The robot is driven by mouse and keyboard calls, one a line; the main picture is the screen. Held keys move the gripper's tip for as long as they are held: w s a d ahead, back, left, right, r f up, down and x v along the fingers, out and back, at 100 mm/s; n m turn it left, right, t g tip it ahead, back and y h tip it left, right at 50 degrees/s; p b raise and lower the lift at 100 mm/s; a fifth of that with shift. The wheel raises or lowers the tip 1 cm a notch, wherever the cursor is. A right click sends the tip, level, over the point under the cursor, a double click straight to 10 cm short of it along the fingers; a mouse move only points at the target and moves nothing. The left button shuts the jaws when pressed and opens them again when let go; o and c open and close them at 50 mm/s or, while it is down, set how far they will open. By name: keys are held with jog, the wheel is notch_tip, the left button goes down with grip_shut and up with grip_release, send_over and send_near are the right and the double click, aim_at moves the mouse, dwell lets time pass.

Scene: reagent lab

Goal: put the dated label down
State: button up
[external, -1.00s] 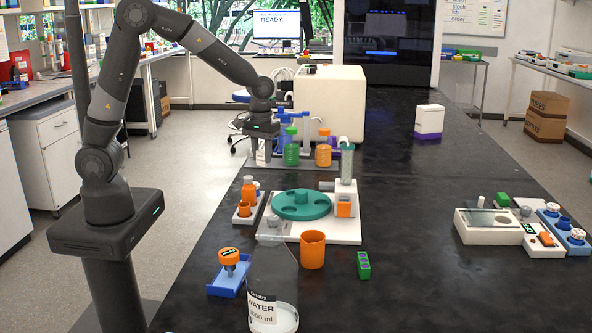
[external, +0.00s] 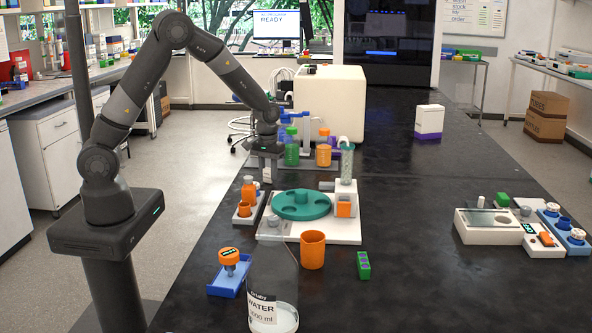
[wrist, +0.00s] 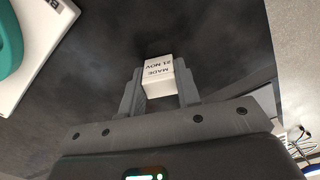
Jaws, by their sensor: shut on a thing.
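The dated label is a small white block (wrist: 158,72) printed "MADE 21 NOV". In the wrist view it sits between the two grey fingers of my gripper (wrist: 158,88), which is shut on it. In the external view my gripper (external: 266,171) points down at the left edge of the black bench, behind the orange bottle. The label is too small there to make out clearly. The wrist view shows dark bench top beyond the label; I cannot tell whether the label touches it.
A white board with a green round rack (external: 302,205) stands to the right of my gripper. An orange bottle (external: 249,190) in a white holder is nearer the camera. Green (external: 292,155) and orange-filled bottles (external: 323,155) stand close behind. The bench's right middle (external: 405,190) is clear.

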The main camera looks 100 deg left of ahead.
aim_at(268, 169)
jog(key=shift+f, duration=0.15)
jog(key=o, duration=0.9)
jog(key=shift+o, duration=0.2)
notch_tip(268, 169, up, 12)
jog(key=shift+r, duration=0.2)
jog(key=shift+d, duration=0.1)
